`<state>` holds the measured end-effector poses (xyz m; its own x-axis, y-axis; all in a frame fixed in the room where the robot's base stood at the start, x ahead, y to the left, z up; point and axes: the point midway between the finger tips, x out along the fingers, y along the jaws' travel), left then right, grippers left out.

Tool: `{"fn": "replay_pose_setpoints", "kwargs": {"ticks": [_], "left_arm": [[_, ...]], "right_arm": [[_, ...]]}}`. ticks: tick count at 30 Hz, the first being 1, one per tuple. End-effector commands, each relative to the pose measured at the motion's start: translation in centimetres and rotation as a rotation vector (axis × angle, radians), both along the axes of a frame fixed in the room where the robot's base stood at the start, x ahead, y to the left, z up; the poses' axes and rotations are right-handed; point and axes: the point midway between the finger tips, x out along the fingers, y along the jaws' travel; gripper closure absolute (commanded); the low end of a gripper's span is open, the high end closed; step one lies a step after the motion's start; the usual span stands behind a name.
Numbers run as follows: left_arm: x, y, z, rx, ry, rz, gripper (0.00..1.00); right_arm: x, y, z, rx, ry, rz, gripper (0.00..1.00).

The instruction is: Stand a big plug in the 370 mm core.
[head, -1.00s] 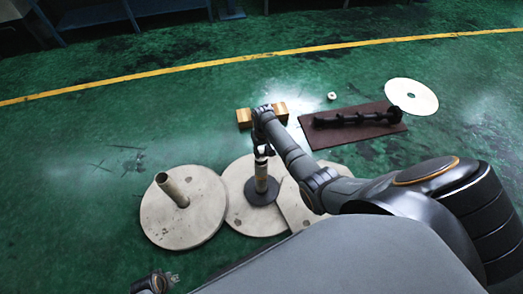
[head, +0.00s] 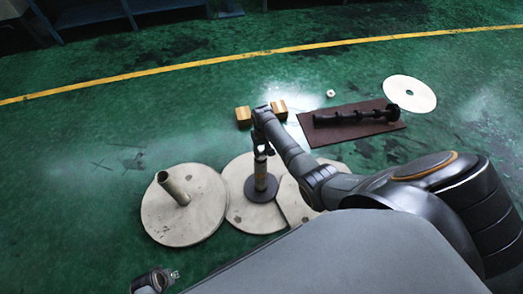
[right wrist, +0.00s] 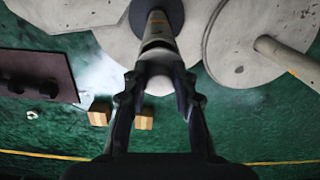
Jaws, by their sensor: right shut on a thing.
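My right gripper (head: 261,150) is shut on a pale, short plug (right wrist: 158,84), mostly hidden between the fingers in the right wrist view. The core stands on a black disc (head: 261,194) on the middle round plate (head: 240,214). Another pale tube (head: 174,188) stands on the left plate (head: 160,220). My left gripper (head: 155,280) is at the bottom edge, its jaws unclear.
Two wooden blocks (head: 243,116) stand behind the gripper. A brown mat (head: 345,138) carries a black shaft-like tool (head: 355,116). A white disc (head: 409,93) and a small white ring (head: 331,93) lie beyond. A third plate (head: 300,205) overlaps at right. Green floor is free at left.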

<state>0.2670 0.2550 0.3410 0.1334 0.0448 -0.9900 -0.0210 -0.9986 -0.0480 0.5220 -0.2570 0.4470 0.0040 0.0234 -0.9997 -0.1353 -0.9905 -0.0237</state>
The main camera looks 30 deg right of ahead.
Motion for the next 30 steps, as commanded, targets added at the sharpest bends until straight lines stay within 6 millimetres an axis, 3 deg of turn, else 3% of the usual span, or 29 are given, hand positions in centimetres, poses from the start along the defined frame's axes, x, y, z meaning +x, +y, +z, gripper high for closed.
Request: {"fn": "replay_pose_setpoints", "kwargs": {"ticks": [30], "left_arm": [[0.0,0.0,-0.5,0.0,0.0,0.0,0.68]], "right_arm": [[0.0,0.0,-1.0,0.0,0.001,0.0,1.0]]}}
